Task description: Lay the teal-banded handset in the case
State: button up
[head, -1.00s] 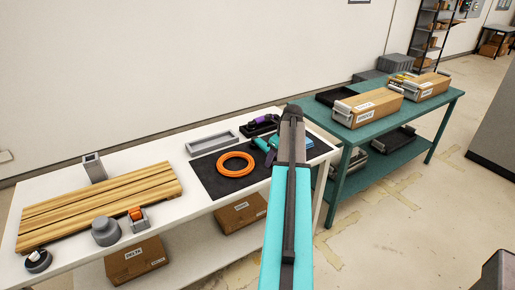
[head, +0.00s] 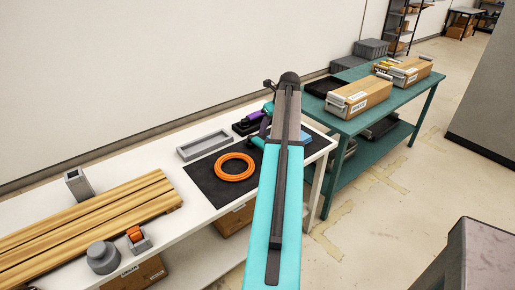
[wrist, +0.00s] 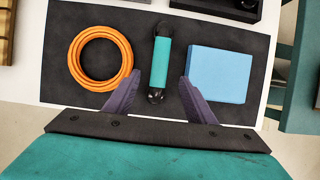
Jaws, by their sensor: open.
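The teal-banded handset (wrist: 160,62) lies on the dark mat in the wrist view, with black ends and a teal middle, pointing along the view. My gripper (wrist: 155,96) is open, with one dark purple finger to each side of the handset's near end. The fingers appear apart from it; their height above it is hard to judge. In the head view my arm covers much of this part of the mat. I cannot tell for sure which container is the case; an open grey tray (head: 203,146) stands behind the mat.
An orange cable ring (wrist: 100,58) lies left of the handset and a blue box (wrist: 219,75) lies right. A black object (wrist: 218,9) is cut off at the top. Slatted wood (head: 90,215) covers the white table's left. A teal table (head: 385,110) holds boxes and a black tray (head: 325,87).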

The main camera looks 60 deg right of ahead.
aim_at(263, 142)
jog(key=shift+w+f, duration=0.15)
jog(key=shift+p+x, duration=0.9)
jog(key=shift+x, duration=3.25)
jog(key=shift+p+x, duration=0.95)
jog(key=shift+x, duration=1.65)
jog(key=shift+d+f, duration=0.1)
jog(key=shift+f, duration=0.15)
jog(key=shift+c, duration=0.4)
grip_shut()
